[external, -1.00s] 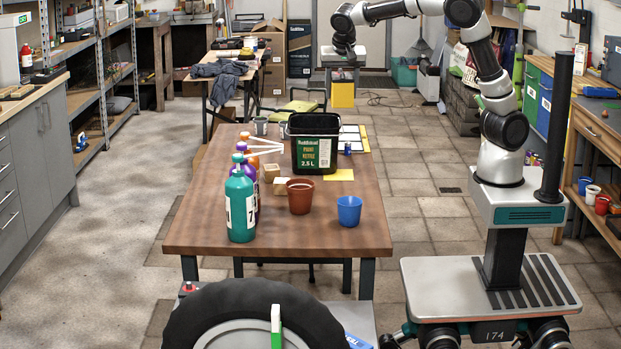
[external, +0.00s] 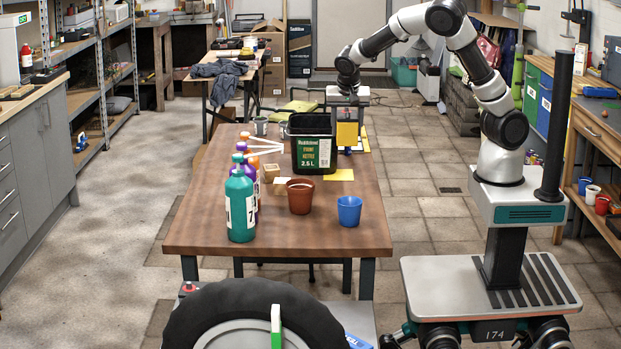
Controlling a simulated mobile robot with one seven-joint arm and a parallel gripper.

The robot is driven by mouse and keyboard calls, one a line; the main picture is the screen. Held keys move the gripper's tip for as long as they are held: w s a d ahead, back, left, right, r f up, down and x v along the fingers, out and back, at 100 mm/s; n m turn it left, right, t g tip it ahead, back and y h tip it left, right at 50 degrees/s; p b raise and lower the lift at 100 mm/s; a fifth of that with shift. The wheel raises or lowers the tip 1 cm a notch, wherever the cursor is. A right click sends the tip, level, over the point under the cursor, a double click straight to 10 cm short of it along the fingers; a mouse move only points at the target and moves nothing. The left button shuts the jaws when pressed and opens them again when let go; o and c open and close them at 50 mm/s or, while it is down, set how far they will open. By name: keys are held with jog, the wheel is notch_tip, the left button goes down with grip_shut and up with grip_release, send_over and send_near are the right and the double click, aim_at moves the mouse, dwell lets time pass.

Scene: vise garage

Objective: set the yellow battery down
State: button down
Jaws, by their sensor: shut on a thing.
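The yellow battery (external: 347,134) shows as a yellow block in the external view. It hangs under my gripper (external: 347,112) at the far right part of the brown table (external: 333,225). My gripper is shut on it, though the fingertips are small in this view. The battery is just right of the black paint kettle (external: 317,152) and overlaps its edge in the picture. I cannot tell whether its underside touches anything. It partly hides a white gridded pad with a yellow border (external: 365,141) behind it.
A yellow sheet (external: 339,175) lies in front of the kettle. A brown pot (external: 300,197) and blue cup (external: 349,211) stand nearer. Bottles, led by a teal one (external: 240,207), line the left side.

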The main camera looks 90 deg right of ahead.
notch_tip(320, 180, down, 15)
jog(key=shift+b, duration=0.9)
jog(key=shift+f, duration=0.2)
jog(key=c, duration=0.8)
grip_release()
